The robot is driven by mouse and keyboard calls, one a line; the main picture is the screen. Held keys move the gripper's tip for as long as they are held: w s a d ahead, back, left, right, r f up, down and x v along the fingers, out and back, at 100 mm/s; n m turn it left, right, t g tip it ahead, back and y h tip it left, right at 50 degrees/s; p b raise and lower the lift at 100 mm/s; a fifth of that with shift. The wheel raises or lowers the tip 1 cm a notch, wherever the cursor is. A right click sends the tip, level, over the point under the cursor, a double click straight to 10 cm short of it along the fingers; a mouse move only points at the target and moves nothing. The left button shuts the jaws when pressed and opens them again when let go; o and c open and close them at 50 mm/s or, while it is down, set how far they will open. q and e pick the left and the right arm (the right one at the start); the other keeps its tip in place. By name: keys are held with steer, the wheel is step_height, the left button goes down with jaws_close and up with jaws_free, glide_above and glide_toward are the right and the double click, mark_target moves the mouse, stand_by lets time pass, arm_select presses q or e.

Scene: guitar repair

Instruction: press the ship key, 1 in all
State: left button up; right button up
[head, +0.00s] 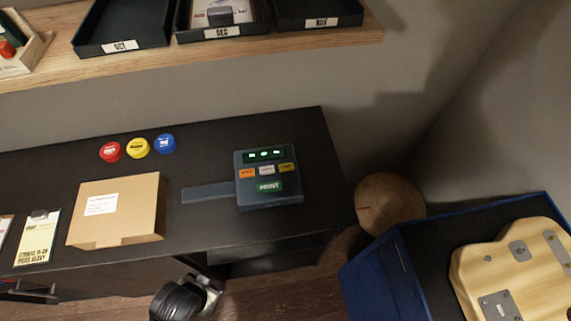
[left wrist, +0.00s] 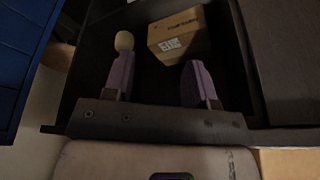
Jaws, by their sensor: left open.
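A dark keypad (head: 285,204) sits on the black counter in the head view. The lettering is too small to tell which is the ship key. Part of my left arm shows at the bottom of the head view, in front of the counter and away from the keypad. In the left wrist view my left gripper (left wrist: 158,60) has its two purple fingers apart with nothing held. My right gripper is not in view.
A cardboard box (head: 115,210) and red (head: 110,151), yellow (head: 138,147) and blue (head: 164,143) round pieces lie left of the keypad. A shelf (head: 230,50) with trays runs above. A blue bench (head: 385,270) with a guitar body (head: 520,265) stands right.

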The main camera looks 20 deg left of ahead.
arm_select(q)
steer(key=c, duration=0.9)
jaws_close()
steer(key=shift+a, duration=0.1)
stand_by(0.5)
